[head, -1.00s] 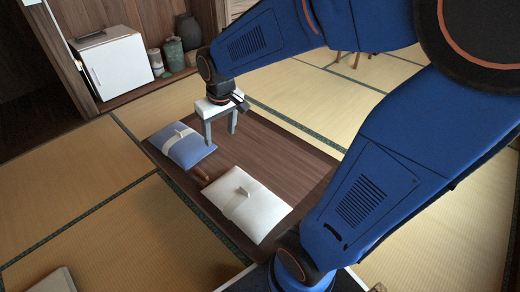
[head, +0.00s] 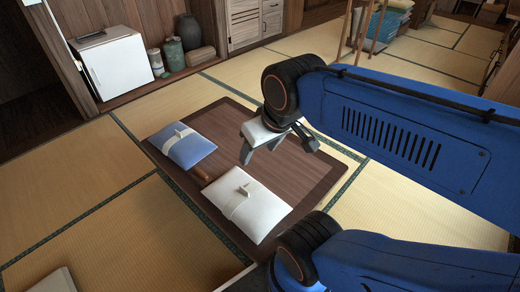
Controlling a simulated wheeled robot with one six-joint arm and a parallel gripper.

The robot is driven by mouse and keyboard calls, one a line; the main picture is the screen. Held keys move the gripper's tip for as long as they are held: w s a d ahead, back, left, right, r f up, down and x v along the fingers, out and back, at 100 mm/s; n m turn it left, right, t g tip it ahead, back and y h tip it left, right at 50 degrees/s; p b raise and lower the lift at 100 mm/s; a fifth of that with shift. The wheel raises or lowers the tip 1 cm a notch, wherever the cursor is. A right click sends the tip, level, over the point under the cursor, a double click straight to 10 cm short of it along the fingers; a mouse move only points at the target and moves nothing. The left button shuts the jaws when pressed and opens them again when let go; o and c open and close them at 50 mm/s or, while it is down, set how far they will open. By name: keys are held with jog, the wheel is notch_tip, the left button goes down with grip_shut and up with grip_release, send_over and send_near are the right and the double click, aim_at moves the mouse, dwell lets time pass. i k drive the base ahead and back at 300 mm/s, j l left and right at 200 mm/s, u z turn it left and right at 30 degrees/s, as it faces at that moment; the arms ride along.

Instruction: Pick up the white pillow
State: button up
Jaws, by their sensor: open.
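The white pillow (head: 262,212) lies flat on a dark brown wooden board or low table (head: 225,128), near its front edge. A pale strap crosses it, and a small raised white tab stands on top. My gripper (head: 260,154) is open and empty. It points down above the board, beyond the white pillow in the picture and apart from it. The pillow is in full view.
A blue pillow (head: 183,146) with a similar strap lies to the left of the white one. A small brown cylinder (head: 203,174) lies between them. A white cabinet (head: 116,65) and several jars stand at the back left.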

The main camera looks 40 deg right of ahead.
aim_at(255, 210)
jog(key=j+z, duration=0.2)
jog(key=j, duration=0.25)
jog(key=j+z, duration=0.15)
jog(key=j, duration=0.35)
jog(key=k+j+z, duration=0.2)
jog(key=j, duration=0.25)
jog(key=j+z, duration=0.15)
jog(key=j, duration=0.3)
jog(key=k+j+z, duration=0.2)
jog(key=j, duration=0.25)
